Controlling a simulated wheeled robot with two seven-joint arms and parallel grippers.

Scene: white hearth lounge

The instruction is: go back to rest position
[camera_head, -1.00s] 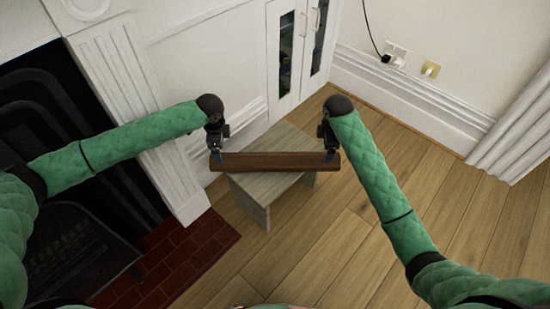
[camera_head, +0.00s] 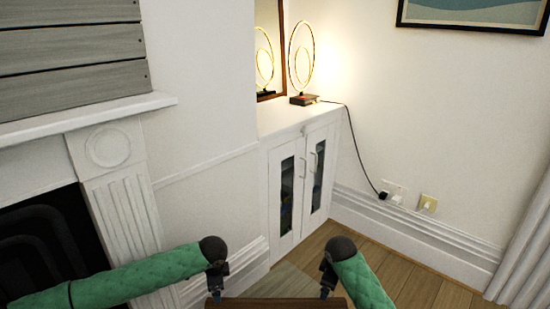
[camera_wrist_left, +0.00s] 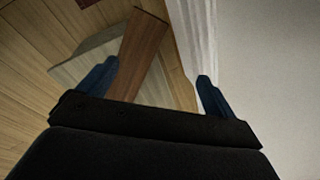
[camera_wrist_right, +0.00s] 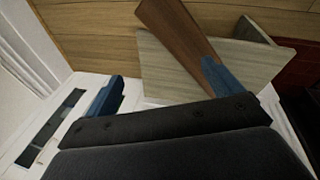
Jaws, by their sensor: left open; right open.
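My left gripper (camera_head: 216,288) and my right gripper (camera_head: 327,284) are low in the head view, at the two ends of a dark brown wooden board (camera_head: 276,303). The bottom edge of the picture cuts off the board. In the left wrist view the board (camera_wrist_left: 145,50) shows between the spread blue fingers of my open left gripper (camera_wrist_left: 155,78). In the right wrist view the board (camera_wrist_right: 180,35) reaches toward one finger of my open right gripper (camera_wrist_right: 165,82). Whether any finger touches it, I cannot tell.
A pale wooden stand (camera_wrist_right: 155,65) is beneath the board. A white cabinet (camera_head: 285,200) with a lit ring lamp (camera_head: 301,60) stands ahead. A fireplace surround (camera_head: 125,190) is at left. Wood floor (camera_head: 400,280) is clear at right.

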